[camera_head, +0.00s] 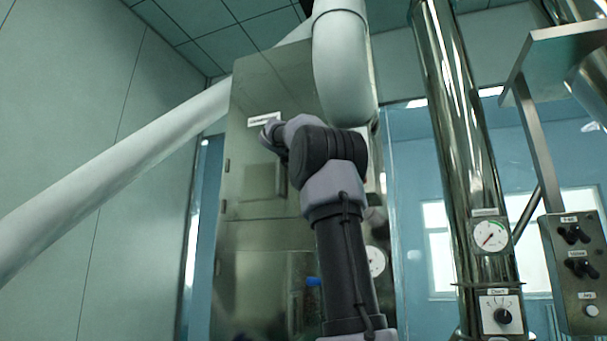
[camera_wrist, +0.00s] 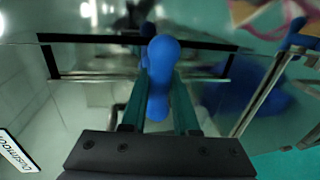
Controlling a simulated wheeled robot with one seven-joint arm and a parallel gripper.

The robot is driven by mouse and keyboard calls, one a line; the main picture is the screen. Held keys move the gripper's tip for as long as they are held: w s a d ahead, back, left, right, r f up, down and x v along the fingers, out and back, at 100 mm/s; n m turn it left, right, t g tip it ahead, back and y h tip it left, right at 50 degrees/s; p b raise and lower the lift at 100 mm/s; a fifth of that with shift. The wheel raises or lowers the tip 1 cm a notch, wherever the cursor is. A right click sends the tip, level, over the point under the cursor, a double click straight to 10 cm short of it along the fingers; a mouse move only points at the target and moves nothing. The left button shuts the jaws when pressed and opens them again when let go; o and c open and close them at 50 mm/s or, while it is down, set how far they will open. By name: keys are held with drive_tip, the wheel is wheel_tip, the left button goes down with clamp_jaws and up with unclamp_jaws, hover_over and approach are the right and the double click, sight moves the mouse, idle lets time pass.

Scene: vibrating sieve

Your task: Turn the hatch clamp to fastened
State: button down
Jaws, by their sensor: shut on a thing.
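The hatch clamp has a rounded blue handle (camera_wrist: 160,75), seen in the wrist view. My gripper (camera_wrist: 160,88) is shut on this handle, with one green finger on each side of it. The wrist view shows a dark rectangular frame (camera_wrist: 52,62) behind the handle. In the head view my arm reaches up to the metal cabinet (camera_head: 258,85). My gripper and the clamp cannot be made out there, as the arm covers that area.
A pale pipe (camera_head: 130,160) slopes across the left, and another pale pipe (camera_head: 343,60) bends down above my arm. A steel column (camera_head: 455,120) with a gauge (camera_head: 490,235) and a control box (camera_head: 575,270) stand at the right. A small blue part (camera_head: 313,281) shows low on the cabinet.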

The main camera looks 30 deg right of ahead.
drive_tip(key=c, duration=0.7)
unclamp_jaws()
drive_tip(key=v, duration=1)
drive_tip(key=shift+s+a, duration=0.15)
drive_tip(key=shift+a, duration=0.2)
drive_tip(key=s+a+f+m+g+y, duration=0.1)
drive_tip(key=s+a+f+m+y, duration=0.3)
drive_tip(key=f, duration=1.1)
drive_tip(key=s+a+f+m+y, duration=0.4)
drive_tip(key=s+a+f, duration=0.5)
drive_tip(key=s+f, duration=0.3)
drive_tip(key=s+a+f+m+g+y, duration=0.1)
drive_tip(key=s+a+f+m+y, duration=0.2)
drive_tip(key=f, duration=1.6)
drive_tip(key=shift+s+a+m+g+y, duration=0.2)
drive_tip(key=shift+s+a+y, duration=0.65)
drive_tip(key=shift+s+a, duration=0.3)
drive_tip(key=shift+s+a+m+g+y, duration=0.1)
drive_tip(key=shift+s+a+m+y, duration=0.1)
drive_tip(key=shift+s+a+y, duration=0.9)
